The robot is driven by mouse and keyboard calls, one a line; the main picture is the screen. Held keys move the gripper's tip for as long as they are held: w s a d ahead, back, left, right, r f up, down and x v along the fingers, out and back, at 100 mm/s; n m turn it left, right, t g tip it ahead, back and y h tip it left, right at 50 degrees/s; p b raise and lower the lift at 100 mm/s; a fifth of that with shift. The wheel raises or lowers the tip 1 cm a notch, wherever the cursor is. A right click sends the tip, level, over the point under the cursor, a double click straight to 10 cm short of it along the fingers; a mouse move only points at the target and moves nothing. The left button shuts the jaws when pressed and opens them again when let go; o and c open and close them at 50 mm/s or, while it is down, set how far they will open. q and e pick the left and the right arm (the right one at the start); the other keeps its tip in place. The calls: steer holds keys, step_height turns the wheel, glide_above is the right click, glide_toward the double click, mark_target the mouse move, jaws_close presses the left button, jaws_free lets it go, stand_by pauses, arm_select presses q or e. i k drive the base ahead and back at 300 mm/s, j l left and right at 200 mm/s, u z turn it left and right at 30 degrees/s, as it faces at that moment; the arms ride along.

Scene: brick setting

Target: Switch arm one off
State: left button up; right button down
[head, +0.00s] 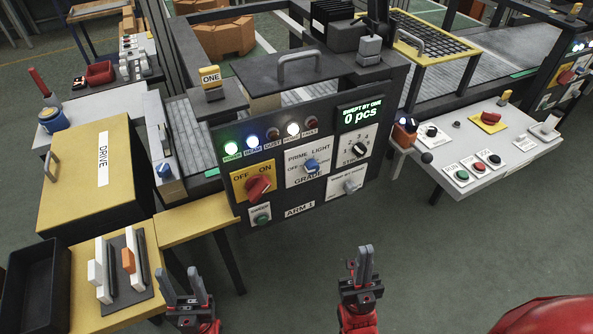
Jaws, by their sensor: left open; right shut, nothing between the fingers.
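The dark panel labelled ARM 1 (298,211) stands in the middle of the head view. At its left is a yellow plate (239,183) marked OFF and ON, with a red rotary knob (258,187). The knob's grip looks slanted up to the right, toward ON. The green power lamp (231,148) above it is lit. My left gripper (186,284) is open and empty, low in the view and below left of the knob. My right gripper (361,262) is shut and empty, below right of the panel. Neither touches the panel.
The panel also has a blue knob (311,165), a black dial (358,149), a grey switch (350,186) and a green button (261,217). A yellow DRIVE box (85,185) and yellow ledge (197,222) stand left. A control desk (490,150) stands right. Floor between is clear.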

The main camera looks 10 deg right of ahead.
mark_target(257, 185)
steer(key=k+l+z, duration=0.1)
steer(key=l, duration=0.2)
steer(key=k+l+z, duration=0.15)
steer(key=l, duration=0.15)
steer(key=k+l+z, duration=0.1)
steer(key=l, duration=0.25)
steer(key=k+l+z, duration=0.1)
steer(key=l, duration=0.25)
